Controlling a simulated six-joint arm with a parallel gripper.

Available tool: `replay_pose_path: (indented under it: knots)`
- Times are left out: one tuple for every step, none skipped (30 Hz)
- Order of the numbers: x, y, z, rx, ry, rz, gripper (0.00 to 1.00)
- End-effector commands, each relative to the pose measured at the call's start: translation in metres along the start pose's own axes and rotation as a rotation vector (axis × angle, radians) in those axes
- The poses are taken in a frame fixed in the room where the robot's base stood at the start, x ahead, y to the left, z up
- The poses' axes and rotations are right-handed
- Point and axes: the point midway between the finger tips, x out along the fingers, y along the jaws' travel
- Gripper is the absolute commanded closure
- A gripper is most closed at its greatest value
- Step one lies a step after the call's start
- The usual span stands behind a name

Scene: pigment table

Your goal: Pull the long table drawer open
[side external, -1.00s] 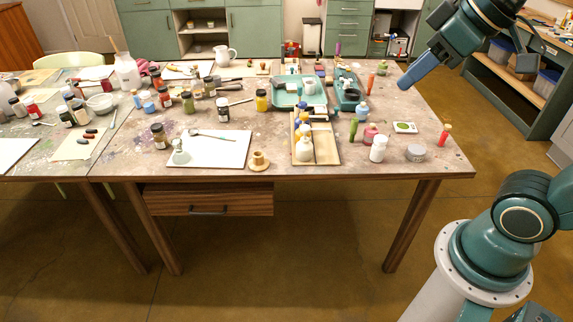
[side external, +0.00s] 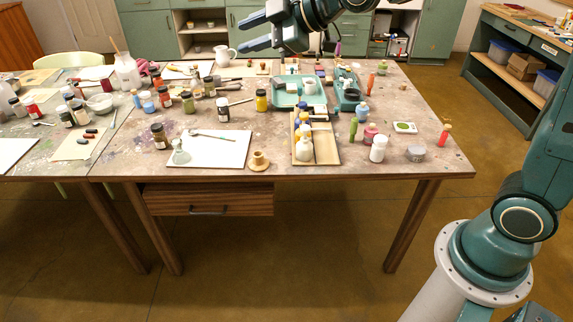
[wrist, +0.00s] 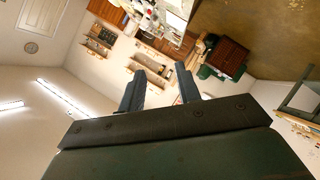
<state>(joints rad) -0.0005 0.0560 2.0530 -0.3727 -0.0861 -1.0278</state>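The long wooden drawer (side external: 240,201) sits under the front edge of the table (side external: 340,177), left of centre in the side view. Its dark bar handle (side external: 208,210) is on the front face. The drawer looks shut, though from this angle I cannot be certain. My gripper (side external: 254,31) is high above the back of the table, far from the handle, with its fingers pointing left. The fingers are spread with nothing between them. In the wrist view my gripper (wrist: 160,84) also shows as open and empty; the drawer is not visible there.
The tabletop is crowded with jars, a white sheet (side external: 222,152), a wooden tray (side external: 326,150), a white bottle (side external: 378,149) and a teal tray (side external: 287,99). Table legs (side external: 408,228) stand at the sides. The floor in front of the drawer is clear.

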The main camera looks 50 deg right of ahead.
Motion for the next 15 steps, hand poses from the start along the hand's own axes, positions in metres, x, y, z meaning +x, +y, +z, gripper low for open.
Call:
replay_pose_path:
  knots:
    - [0.012, 0.001, 0.001, -0.028, 0.023, 0.011, 0.67]
    - [0.018, 0.003, 0.000, -0.045, 0.036, 0.021, 0.67]
    - [0.025, 0.004, 0.000, -0.067, 0.053, 0.034, 0.67]
    - [0.029, 0.005, -0.001, -0.081, 0.066, 0.044, 0.67]
    - [0.034, 0.006, -0.001, -0.096, 0.076, 0.053, 0.67]
    - [0.040, 0.008, -0.001, -0.114, 0.089, 0.066, 0.67]
    - [0.043, 0.008, -0.001, -0.125, 0.098, 0.074, 0.67]
    - [0.047, 0.009, -0.001, -0.137, 0.107, 0.083, 0.67]
    - [0.052, 0.010, 0.000, -0.152, 0.117, 0.094, 0.67]
    - [0.056, 0.011, 0.000, -0.162, 0.124, 0.103, 0.67]
    - [0.059, 0.011, 0.000, -0.173, 0.132, 0.113, 0.67]
    - [0.064, 0.012, 0.001, -0.185, 0.141, 0.123, 0.67]
    - [0.067, 0.013, 0.001, -0.196, 0.149, 0.133, 0.67]
    - [0.070, 0.008, 0.005, -0.196, 0.148, 0.131, 0.67]
    - [0.074, 0.000, 0.013, -0.195, 0.146, 0.129, 0.67]
